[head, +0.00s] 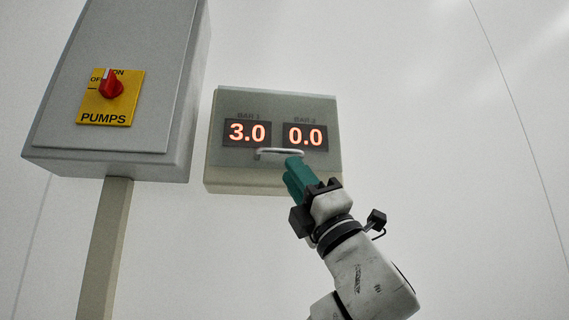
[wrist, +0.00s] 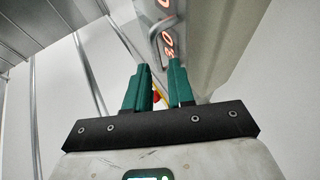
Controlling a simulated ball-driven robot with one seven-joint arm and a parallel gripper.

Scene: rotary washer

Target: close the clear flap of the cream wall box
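The cream wall box (head: 245,180) hangs on the wall in the middle of the head view. Its clear flap (head: 272,104) lies in front of the two red displays and has a pale bar handle (head: 268,153) near its lower edge. I cannot tell whether the flap is fully shut or slightly ajar. My gripper (head: 292,163) has its teal fingers just below and in front of the handle's right part. In the wrist view my gripper (wrist: 159,64) shows a gap between its fingers, with nothing held. The handle (wrist: 156,47) is just beyond the fingertips; contact is unclear.
A larger grey cabinet (head: 135,50) with a red PUMPS switch (head: 111,86) on a yellow plate stands to the left, on a post (head: 104,245). The wall to the right of the box is bare and free.

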